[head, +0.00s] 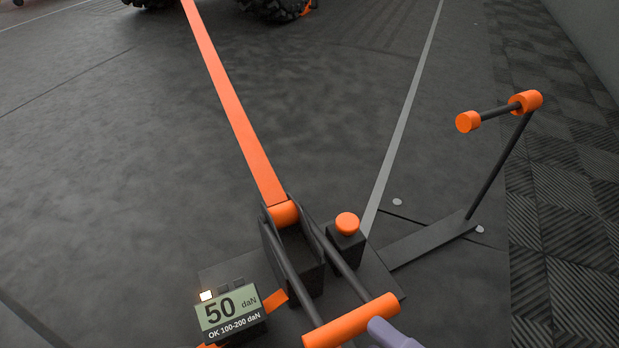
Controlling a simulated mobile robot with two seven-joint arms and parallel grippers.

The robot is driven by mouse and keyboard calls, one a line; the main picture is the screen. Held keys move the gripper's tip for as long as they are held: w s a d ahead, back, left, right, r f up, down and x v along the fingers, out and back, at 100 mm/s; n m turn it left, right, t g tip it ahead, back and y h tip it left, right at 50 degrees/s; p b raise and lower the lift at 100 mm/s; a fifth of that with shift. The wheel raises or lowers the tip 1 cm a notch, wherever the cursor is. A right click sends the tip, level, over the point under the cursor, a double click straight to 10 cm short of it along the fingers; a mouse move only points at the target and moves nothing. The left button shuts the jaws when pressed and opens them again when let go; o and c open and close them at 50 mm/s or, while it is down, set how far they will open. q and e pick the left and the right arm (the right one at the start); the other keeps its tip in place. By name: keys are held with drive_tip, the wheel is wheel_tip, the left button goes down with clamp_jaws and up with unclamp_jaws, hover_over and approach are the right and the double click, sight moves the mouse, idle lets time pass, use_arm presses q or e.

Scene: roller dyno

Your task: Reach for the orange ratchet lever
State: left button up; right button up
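The orange ratchet lever (350,321) is a thick orange crossbar on two dark arms, at the bottom centre of the head view. The arms run back to a dark ratchet body with an orange drum (283,213), where an orange strap (232,110) comes in. A pale grey-violet tip, which looks like part of my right gripper (392,334), shows at the bottom edge, at the right end of the crossbar. It overlaps that end in the picture; whether it touches cannot be told. The rest of this gripper is out of frame. My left gripper is not in view.
A display (232,312) reading "50 daN" and "OK 100-200 daN" stands left of the lever. An orange-topped post (347,224) stands behind it. A tilted dark stand with an orange-ended bar (500,110) rises at the right. Wheels show at the top.

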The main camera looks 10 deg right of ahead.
sight(345, 316)
drive_tip(key=b+x, duration=0.3)
drive_tip(key=x, duration=0.5)
drive_tip(key=shift+b, duration=0.35)
drive_tip(key=shift+a+r, duration=0.1)
drive_tip(key=shift+c, duration=0.3)
clamp_jaws()
idle(0.5)
